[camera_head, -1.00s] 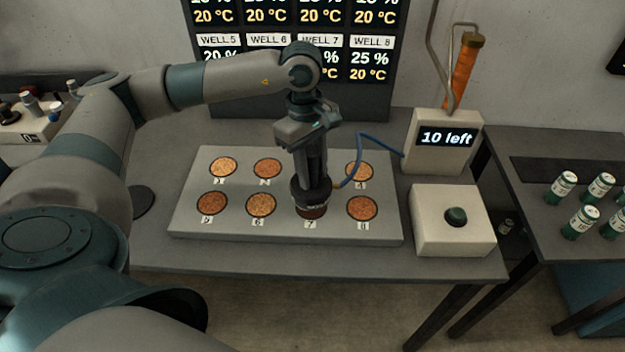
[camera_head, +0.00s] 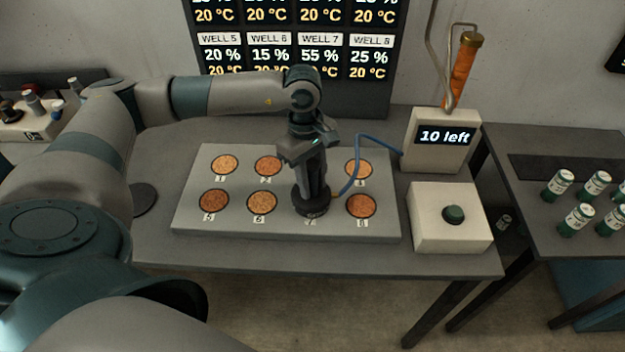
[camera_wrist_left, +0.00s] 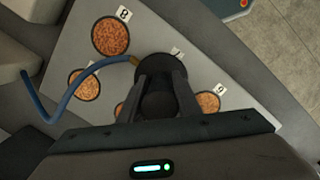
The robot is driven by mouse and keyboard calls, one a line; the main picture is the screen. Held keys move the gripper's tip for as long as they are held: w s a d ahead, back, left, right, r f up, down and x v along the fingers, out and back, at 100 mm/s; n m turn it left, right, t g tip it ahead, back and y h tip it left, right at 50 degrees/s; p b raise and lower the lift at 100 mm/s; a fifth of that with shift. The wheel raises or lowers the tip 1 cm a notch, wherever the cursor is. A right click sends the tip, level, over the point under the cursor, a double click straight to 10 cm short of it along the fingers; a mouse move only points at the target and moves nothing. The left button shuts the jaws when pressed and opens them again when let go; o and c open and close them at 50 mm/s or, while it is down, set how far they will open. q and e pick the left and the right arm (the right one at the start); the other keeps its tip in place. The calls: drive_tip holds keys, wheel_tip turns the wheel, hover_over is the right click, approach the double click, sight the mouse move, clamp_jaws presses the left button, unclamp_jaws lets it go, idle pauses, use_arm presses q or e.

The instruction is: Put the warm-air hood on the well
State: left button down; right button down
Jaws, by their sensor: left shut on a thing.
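The warm-air hood (camera_head: 313,207) is a dark round cap with a blue hose (camera_head: 372,140) running to the box at the back right. My left gripper (camera_head: 311,184) points down from above, shut on the hood. The hood is over well 7 in the front row of the grey well plate (camera_head: 190,226), hiding the well and part of its label. Whether it touches the plate all round I cannot tell. In the left wrist view the hood (camera_wrist_left: 172,66) sits between the fingers, with the plate (camera_wrist_left: 75,40) beneath. My right gripper is not in view.
Well 8 (camera_head: 361,205) and well 6 (camera_head: 262,202) lie either side of the hood. A white box with a dark button (camera_head: 453,214) stands right of the plate. The display box (camera_head: 436,140) reads "10 left". The board behind (camera_head: 300,100) shows WELL 7 at 55 %.

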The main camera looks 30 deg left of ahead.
sight(311, 163)
use_arm(q)
drive_tip(key=c, duration=1.3)
unclamp_jaws()
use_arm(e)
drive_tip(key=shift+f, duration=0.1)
use_arm(q)
drive_tip(key=shift+r, duration=0.1)
drive_tip(key=r+b, duration=0.1)
drive_tip(key=r, duration=0.2)
drive_tip(key=r+b, duration=0.1)
drive_tip(key=r, duration=0.3)
drive_tip(key=a+r+b, duration=0.1)
drive_tip(key=r+b, duration=0.1)
drive_tip(key=r, duration=0.1)
drive_tip(key=shift+w+a+r, duration=0.1)
drive_tip(key=shift+w+r, duration=0.1)
drive_tip(key=shift+a+r, duration=0.1)
drive_tip(key=shift+r, duration=0.65)
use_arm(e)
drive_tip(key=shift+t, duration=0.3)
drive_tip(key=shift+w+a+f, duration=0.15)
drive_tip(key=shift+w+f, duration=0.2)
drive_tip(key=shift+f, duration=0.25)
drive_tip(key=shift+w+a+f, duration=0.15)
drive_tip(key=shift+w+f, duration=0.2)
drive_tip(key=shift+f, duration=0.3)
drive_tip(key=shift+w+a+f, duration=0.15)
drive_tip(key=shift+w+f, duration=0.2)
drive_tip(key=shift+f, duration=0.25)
